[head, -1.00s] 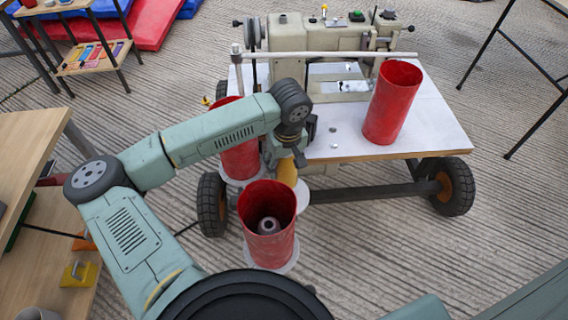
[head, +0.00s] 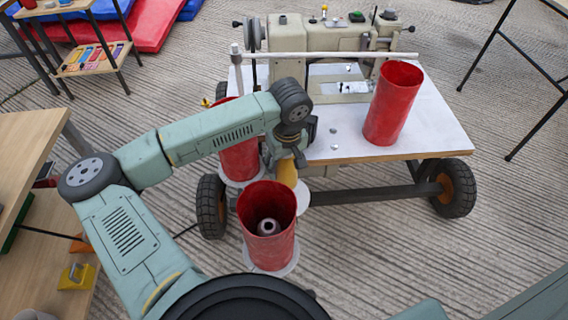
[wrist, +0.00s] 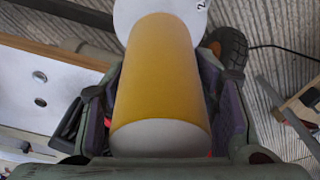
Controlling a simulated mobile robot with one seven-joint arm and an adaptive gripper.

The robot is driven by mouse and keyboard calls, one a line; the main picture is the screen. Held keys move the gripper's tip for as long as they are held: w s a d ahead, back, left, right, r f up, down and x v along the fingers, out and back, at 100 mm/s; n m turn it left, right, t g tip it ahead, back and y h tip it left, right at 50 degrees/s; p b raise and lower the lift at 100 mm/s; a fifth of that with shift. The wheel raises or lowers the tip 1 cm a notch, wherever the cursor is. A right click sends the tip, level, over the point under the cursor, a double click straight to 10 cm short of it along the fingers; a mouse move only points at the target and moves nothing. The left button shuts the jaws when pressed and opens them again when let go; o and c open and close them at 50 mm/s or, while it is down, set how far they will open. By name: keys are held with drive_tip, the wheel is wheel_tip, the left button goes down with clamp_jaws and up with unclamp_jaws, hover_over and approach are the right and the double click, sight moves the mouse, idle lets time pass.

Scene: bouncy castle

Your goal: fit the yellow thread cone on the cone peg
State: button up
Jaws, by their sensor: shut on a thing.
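The yellow thread cone (wrist: 160,70) fills the middle of the wrist view, its pale end facing the camera. My gripper (wrist: 162,100) is shut on it, with a finger along each side. In the head view my gripper (head: 299,158) is at the left edge of the machine table, and only a strip of the yellow cone (head: 287,172) shows below it. A white disc (wrist: 170,10) with a dark mark lies beyond the cone's far end. The cone peg cannot be made out; whether the cone is around it cannot be told.
A red tube (head: 268,248) with a grey piece inside stands in front of the yellow cone. Another red tube (head: 240,160) stands behind my arm. A third (head: 393,105) stands on the white machine table (head: 430,135), beside a sewing machine (head: 315,38). A wheel (head: 211,205) is close by.

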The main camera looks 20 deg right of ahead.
sight(286, 158)
drive_tip(key=shift+f+b, duration=3.85)
drive_tip(key=shift+b, duration=0.6)
idle(0.5)
drive_tip(key=o, duration=1.4)
drive_tip(key=shift+o, duration=0.2)
drive_tip(key=r, duration=0.4)
drive_tip(key=s+r, duration=0.1)
drive_tip(key=r, duration=0.7)
drive_tip(key=shift+s, duration=0.2)
